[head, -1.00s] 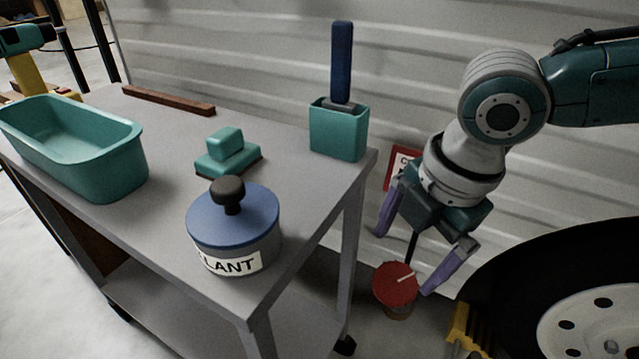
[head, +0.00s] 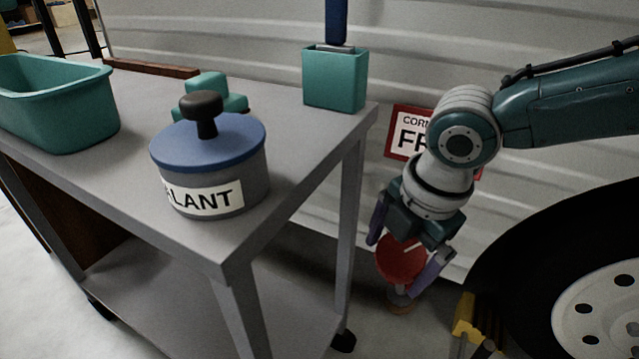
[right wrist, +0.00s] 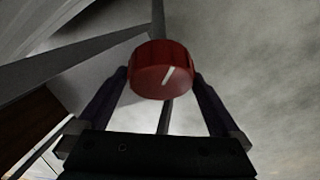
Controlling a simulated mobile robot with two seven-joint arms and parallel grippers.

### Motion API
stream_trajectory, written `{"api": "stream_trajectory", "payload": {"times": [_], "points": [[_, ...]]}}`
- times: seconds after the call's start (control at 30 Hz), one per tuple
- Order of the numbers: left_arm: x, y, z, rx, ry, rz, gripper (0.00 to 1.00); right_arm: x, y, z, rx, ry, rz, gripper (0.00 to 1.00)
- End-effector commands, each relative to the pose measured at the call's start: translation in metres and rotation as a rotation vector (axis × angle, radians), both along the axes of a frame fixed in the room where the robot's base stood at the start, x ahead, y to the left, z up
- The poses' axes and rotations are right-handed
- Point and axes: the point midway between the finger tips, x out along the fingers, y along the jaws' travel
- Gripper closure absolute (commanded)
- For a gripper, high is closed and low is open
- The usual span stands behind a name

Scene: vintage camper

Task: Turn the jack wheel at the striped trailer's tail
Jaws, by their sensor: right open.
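The jack wheel is a red disc with a white line on its top (head: 404,265), low beside the trailer wall. It sits on a post whose lower part shows brownish below it. In the right wrist view the red wheel (right wrist: 158,72) lies between the two purple fingers, near their tips. My right gripper (head: 400,258) is open, reaching down over the wheel with one finger on each side. I cannot tell whether either finger touches it. My left gripper is not in view.
A grey cart (head: 295,160) stands left of the wheel, bearing a blue-lidded pot (head: 215,190), a teal tub (head: 60,115) and a teal holder (head: 335,80). A black tyre (head: 515,255) and a yellow block (head: 463,315) are close on the right. The ribbed trailer wall (head: 230,50) is behind.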

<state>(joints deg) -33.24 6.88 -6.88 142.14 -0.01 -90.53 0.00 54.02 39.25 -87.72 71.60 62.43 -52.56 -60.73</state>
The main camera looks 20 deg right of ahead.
Motion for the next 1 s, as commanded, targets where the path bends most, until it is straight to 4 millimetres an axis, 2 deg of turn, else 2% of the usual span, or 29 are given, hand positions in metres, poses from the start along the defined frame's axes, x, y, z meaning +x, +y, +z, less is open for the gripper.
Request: {"api": "stream_trajectory", "payload": {"times": [0.17,0.73,1.0], "points": [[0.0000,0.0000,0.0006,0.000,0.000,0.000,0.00,0.0000,0.0001,0.0007,0.000,0.000,0.000,0.02],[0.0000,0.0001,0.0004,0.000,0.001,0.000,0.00,-0.0004,-0.0001,0.0004,0.000,0.001,0.000,0.66],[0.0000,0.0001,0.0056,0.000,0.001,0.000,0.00,-0.0009,-0.0001,0.0018,0.009,-0.008,-0.023,0.68]]}}
